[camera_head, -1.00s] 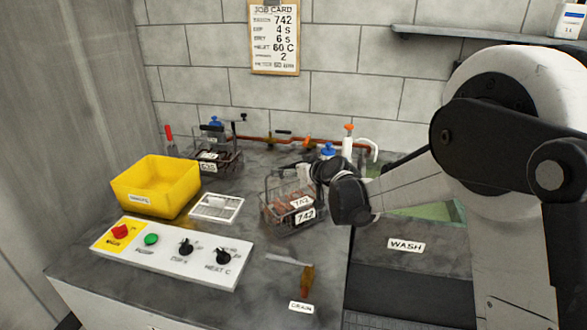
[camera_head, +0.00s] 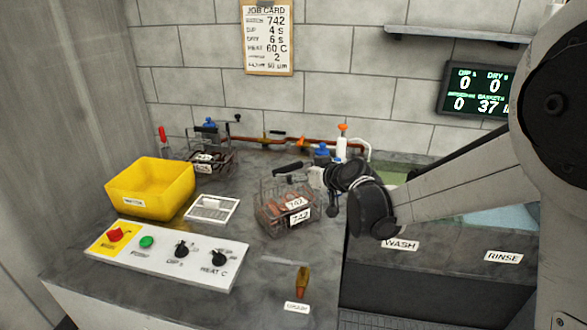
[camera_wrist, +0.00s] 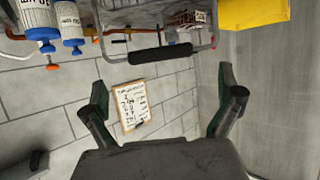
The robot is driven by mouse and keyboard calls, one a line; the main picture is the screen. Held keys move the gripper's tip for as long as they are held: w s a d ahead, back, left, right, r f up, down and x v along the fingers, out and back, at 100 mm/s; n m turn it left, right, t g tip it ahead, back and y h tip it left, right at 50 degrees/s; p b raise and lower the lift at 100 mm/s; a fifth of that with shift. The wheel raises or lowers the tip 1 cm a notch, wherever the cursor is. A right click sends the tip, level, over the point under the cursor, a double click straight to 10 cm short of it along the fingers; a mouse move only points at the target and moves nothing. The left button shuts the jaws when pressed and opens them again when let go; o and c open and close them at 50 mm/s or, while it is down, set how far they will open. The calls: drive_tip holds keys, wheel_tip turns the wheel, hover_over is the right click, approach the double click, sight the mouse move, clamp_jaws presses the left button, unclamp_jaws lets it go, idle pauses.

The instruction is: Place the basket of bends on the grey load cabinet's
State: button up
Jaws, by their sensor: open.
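A dark wire basket (camera_head: 283,214) labelled 742, with copper-coloured bends inside, stands upright on the grey worktop (camera_head: 262,265) in the head view. Its black handle bar (camera_head: 292,167) is raised above it. In the wrist view the handle bar (camera_wrist: 160,53) lies ahead of and between my two fingers, apart from both. My gripper (camera_wrist: 162,90) is open and empty. In the head view my gripper (camera_head: 316,178) is just right of the basket's handle, and its fingers are partly hidden. I cannot tell which surface is the grey load cabinet.
A second labelled wire basket (camera_head: 213,160) stands at the back left. A yellow bin (camera_head: 150,187), white drain grid (camera_head: 212,208) and control panel (camera_head: 165,257) are to the left. Bottles (camera_head: 341,147) and a copper pipe (camera_head: 275,140) lie behind. The wash basin is at right.

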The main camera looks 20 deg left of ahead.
drive_tip(key=v, duration=0.3)
drive_tip(key=shift+s+d, duration=0.15)
drive_tip(key=shift+r, duration=0.1)
drive_tip(key=s+d+r+m+h, duration=0.25)
drive_tip(key=s+d, duration=0.35)
drive_tip(key=d, duration=0.4)
drive_tip(key=s+d+r+m+h, duration=0.2)
drive_tip(key=s+d+r, duration=0.2)
drive_tip(key=s+d, duration=0.4)
drive_tip(key=s+d+f+m+g+h, duration=0.1)
drive_tip(key=s+d+f+m+h, duration=0.1)
drive_tip(key=s+d, duration=0.7)
drive_tip(key=s+d+f+m+h, duration=0.2)
drive_tip(key=s+d+m+h, duration=0.1)
drive_tip(key=s+d, duration=0.6)
drive_tip(key=shift+s+d+f+g+h, duration=0.25)
drive_tip(key=shift+s+d+g+h, duration=0.15)
drive_tip(key=shift+d, duration=0.6)
